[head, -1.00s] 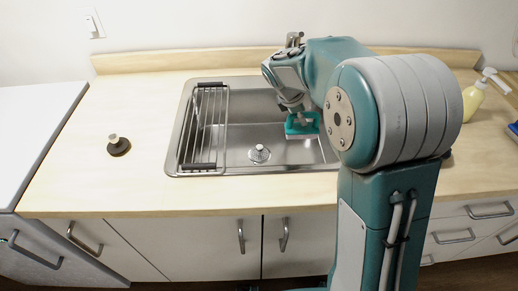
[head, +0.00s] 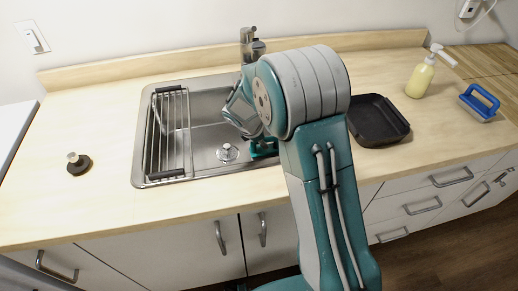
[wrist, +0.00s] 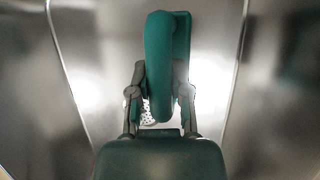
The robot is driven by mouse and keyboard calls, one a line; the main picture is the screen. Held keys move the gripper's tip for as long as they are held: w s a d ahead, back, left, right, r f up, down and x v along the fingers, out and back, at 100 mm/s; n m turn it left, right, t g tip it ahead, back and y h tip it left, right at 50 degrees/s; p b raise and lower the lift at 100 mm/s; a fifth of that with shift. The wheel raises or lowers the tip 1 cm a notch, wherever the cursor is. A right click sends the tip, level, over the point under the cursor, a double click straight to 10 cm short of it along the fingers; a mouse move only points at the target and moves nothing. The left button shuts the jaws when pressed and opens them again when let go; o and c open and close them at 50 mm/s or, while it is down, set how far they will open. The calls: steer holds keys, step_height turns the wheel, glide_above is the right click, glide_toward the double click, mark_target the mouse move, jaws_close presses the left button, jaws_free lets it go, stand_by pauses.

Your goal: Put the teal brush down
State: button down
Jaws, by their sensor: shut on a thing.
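The teal brush (wrist: 165,65) is held between the two fingers of my gripper (wrist: 161,95) in the wrist view, its handle running up between them. The metal walls of the sink surround it there. In the head view a teal part of the brush (head: 264,147) shows inside the sink (head: 205,105), right of the drain strainer (head: 228,152). My arm covers much of the brush and the gripper's fingers in that view. I cannot tell whether the brush touches the sink floor.
A wire rack (head: 167,135) lies over the sink's left side, with a dark stopper (head: 78,164) on the counter further left. Right of my arm are a black pan (head: 378,122), a soap bottle (head: 420,80) and a blue-handled brush (head: 479,104). The left counter is mostly clear.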

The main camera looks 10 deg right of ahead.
steer(key=shift+f, duration=1.9)
steer(key=c, duration=0.6)
jaws_free()
steer(key=shift+o, duration=0.2)
